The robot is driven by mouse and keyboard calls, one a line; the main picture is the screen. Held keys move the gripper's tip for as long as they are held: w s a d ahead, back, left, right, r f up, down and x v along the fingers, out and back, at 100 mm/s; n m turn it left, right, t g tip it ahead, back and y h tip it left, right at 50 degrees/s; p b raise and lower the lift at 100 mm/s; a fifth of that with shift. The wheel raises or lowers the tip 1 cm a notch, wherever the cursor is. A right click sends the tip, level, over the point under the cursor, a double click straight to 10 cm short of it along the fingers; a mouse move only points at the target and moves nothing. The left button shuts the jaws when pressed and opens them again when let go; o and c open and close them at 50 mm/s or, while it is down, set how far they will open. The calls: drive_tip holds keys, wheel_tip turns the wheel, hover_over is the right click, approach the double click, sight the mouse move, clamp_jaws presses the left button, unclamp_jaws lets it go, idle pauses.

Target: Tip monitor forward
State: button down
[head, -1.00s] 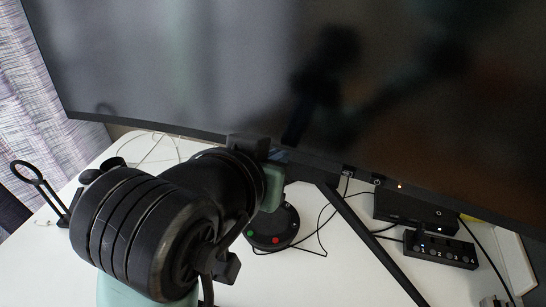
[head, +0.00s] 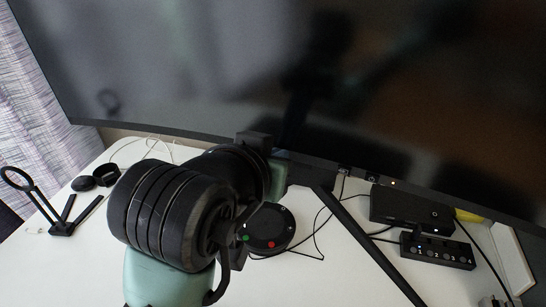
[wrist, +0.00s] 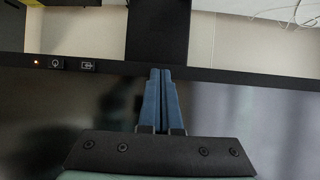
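The monitor (head: 230,70) is a large dark curved screen that fills the upper part of the head view. Its lower bezel (wrist: 225,76) crosses the wrist view, with a small orange light and two buttons at the left. My gripper (wrist: 160,72) shows in the wrist view as two blue fingers lying close together, with nothing visible between them. The fingertips overlap the lower bezel in that view; I cannot tell whether they touch it. In the head view my arm hides the fingers.
On the white desk (head: 80,270) stand a round black puck with coloured buttons (head: 267,228), a black box (head: 410,208), a numbered button strip (head: 437,250) and a black headset stand (head: 40,202). Cables run between them. A dark stand leg (head: 365,245) slants across the desk. A curtain (head: 40,115) hangs left.

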drive_tip(key=p+v, duration=0.1)
drive_tip(key=v, duration=0.2)
drive_tip(key=shift+p, duration=0.35)
idle(0.6)
